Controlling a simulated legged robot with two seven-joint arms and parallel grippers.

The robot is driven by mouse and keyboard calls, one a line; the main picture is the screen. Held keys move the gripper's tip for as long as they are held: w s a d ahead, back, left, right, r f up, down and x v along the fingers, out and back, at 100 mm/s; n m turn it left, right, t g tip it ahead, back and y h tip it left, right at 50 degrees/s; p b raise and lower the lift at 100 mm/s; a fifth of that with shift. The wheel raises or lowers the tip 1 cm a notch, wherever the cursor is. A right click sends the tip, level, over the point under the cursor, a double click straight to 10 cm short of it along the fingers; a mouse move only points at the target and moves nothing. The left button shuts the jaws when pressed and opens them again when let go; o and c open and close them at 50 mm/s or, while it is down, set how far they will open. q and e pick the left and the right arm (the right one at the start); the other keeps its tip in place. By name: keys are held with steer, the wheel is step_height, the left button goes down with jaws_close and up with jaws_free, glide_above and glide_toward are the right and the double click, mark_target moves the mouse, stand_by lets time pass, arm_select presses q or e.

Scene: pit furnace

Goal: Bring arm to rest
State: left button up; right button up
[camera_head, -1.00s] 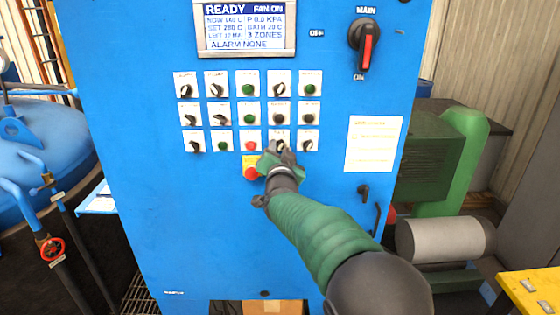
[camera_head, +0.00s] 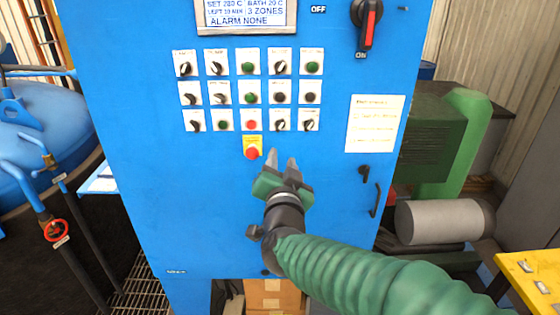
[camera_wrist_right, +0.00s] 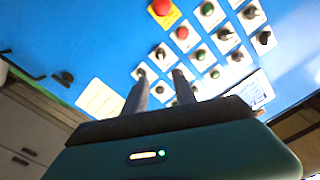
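My right arm reaches in from the lower right in the head view, with a green ribbed sleeve. Its gripper (camera_head: 282,157) is in front of the blue control cabinet (camera_head: 200,225), just below and right of the red emergency button (camera_head: 252,153). Its two grey fingers stand apart with nothing between them. The right wrist view shows the same open fingers (camera_wrist_right: 160,75), with the button panel beyond them. Rows of knobs and green and red buttons (camera_head: 249,97) are on the cabinet above the gripper. My left gripper is not in view.
The main switch (camera_head: 367,25) is at the upper right of the cabinet and a door handle (camera_head: 376,200) is lower right. A blue tank (camera_head: 45,130) with pipes stands left. A green machine (camera_head: 440,140) and a yellow surface (camera_head: 530,275) are on the right.

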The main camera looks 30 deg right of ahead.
steer(key=a+f+n+g+y, duration=0.2)
steer(key=a+f+n+y, duration=0.25)
steer(key=f, duration=0.35)
steer(key=a+f+n+g+y, duration=0.1)
steer(key=a+f+n+y, duration=0.25)
steer(key=a+f, duration=0.4)
steer(key=s+a+f+n+g+y, duration=0.1)
steer(key=s+f+n+g, duration=0.3)
steer(key=s+f+g, duration=0.5)
steer(key=s+f, duration=0.9)
steer(key=shift+s+f+n+g+y+p, duration=0.2)
steer(key=shift+f+n+g+y+p, duration=0.05)
steer(key=shift+n+g+y+p, duration=0.1)
